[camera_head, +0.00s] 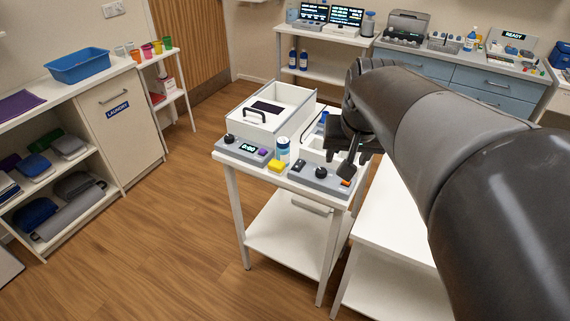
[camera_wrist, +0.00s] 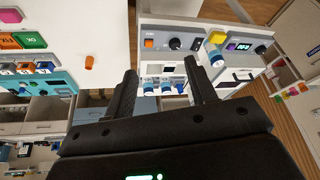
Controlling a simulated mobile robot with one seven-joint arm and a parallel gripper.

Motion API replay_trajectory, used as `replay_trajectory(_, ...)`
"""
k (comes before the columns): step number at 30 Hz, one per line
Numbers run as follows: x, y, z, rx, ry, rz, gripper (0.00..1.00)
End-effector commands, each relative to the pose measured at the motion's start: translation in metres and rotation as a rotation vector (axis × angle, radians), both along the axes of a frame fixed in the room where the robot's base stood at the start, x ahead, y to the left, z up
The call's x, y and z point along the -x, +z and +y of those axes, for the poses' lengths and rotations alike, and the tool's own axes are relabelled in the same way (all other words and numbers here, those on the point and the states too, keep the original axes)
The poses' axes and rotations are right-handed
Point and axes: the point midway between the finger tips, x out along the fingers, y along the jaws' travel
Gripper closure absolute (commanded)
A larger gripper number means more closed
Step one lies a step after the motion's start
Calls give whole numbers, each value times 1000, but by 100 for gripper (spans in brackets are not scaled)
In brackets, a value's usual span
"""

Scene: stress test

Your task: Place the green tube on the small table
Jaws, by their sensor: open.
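I cannot make out a green tube for certain in either view. My gripper (camera_head: 350,148) hangs over the right end of a white table with devices (camera_head: 243,240). In the wrist view my gripper (camera_wrist: 162,82) is open, its two dark fingers spread with nothing seen held. Several small blue-and-white items (camera_wrist: 166,88) show beyond and between the fingers; what they are is too small to tell. I cannot tell which one is the small table.
The white table bears a white open-topped box (camera_head: 268,115), a blue-and-white can (camera_head: 282,149), a yellow block (camera_head: 275,166) and a grey control panel (camera_head: 318,178). A lower white surface (camera_head: 392,225) is at right. A blue tub (camera_head: 80,66) sits left. The wood floor between is clear.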

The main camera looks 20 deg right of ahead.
Motion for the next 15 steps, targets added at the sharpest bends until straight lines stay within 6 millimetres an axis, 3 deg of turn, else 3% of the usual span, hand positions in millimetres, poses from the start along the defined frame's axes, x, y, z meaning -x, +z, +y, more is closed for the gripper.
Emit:
replay_trajectory(1, 13, -1, 25, 9, 66, -17, 49)
replay_trajectory(6, 52, -13, 80, 33, 243, -55, 49)
replay_trajectory(12, 81, -26, 109, 46, 361, -81, 49)
replay_trajectory(15, 86, -29, 113, 49, 381, -85, 57)
